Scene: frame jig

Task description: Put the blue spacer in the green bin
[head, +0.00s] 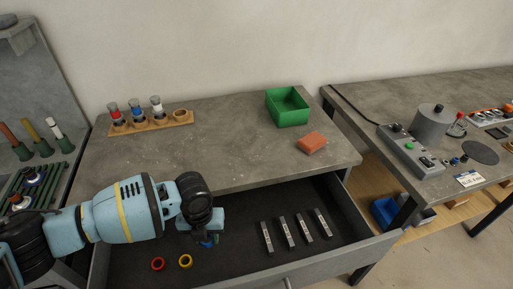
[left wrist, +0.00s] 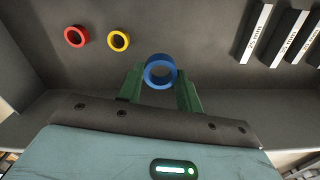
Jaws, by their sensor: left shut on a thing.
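The blue spacer (left wrist: 160,72) is a short ring, held between the green fingertips of my left gripper (left wrist: 161,88) in the left wrist view. In the head view my left gripper (head: 208,240) is over the open drawer, and only a bit of blue shows under it. The gripper is shut on the spacer. Whether the spacer still touches the drawer floor I cannot tell. The green bin (head: 288,107) is an open box at the back right of the grey table, and its visible inside looks empty. My right gripper is not in view.
The open drawer (head: 335,258) also holds a red ring (head: 158,264), a yellow ring (head: 186,261) and several labelled bars (head: 284,232). An orange block (head: 312,142) lies in front of the bin. A wooden rack (head: 150,124) stands at the back left. The table's middle is clear.

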